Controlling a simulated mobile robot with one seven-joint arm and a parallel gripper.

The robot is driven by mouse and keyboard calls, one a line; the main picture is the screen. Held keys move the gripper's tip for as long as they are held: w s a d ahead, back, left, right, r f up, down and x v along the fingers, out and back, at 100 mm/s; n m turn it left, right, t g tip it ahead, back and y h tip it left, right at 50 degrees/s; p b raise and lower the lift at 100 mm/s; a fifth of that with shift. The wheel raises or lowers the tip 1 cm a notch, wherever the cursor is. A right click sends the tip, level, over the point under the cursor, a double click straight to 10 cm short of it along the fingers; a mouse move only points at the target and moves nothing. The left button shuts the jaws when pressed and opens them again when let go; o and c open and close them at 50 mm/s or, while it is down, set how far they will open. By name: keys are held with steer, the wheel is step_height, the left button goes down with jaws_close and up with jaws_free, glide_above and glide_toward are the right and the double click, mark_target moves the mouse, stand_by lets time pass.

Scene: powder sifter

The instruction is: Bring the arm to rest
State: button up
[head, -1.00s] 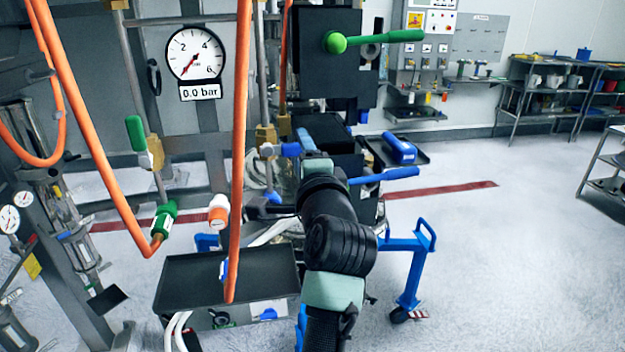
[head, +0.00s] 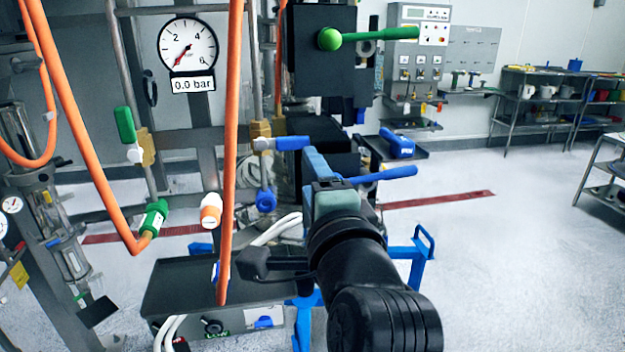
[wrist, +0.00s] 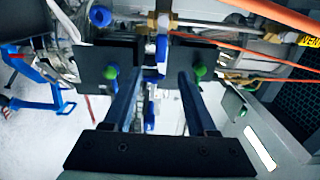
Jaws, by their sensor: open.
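My gripper (head: 312,158) is in the middle of the head view, reaching away from me toward the dark machine. Its blue fingers point toward the pipework, and my black arm runs down to the lower right. In the wrist view my gripper (wrist: 158,78) shows two dark blue fingers spread apart. Nothing is held between them. A blue handle (wrist: 150,112) shows in the gap between the fingers, apparently beyond them. My arm covers part of the machine in the head view.
A blue lever (head: 385,174) sticks out right of my gripper. An orange hose (head: 229,150) hangs to its left, above a dark tray (head: 180,285). A blue wheeled frame (head: 415,255) stands behind my arm. A green-handled lever (head: 385,35) is above.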

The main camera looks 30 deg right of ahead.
stand_by(0.3)
steer(key=s+a+r+n+t+y, duration=0.2)
steer(key=s+a+r+n+t, duration=0.3)
steer(key=a+r+n, duration=0.5)
steer(key=s+a+r+n+t+y, duration=0.3)
steer(key=s+a+r+n+t, duration=0.2)
steer(key=a+r+n, duration=0.5)
step_height(320, 180, up, 2)
steer(key=shift+s+a+n, duration=0.3)
steer(key=shift+s+n, duration=0.4)
steer(key=shift+s, duration=0.2)
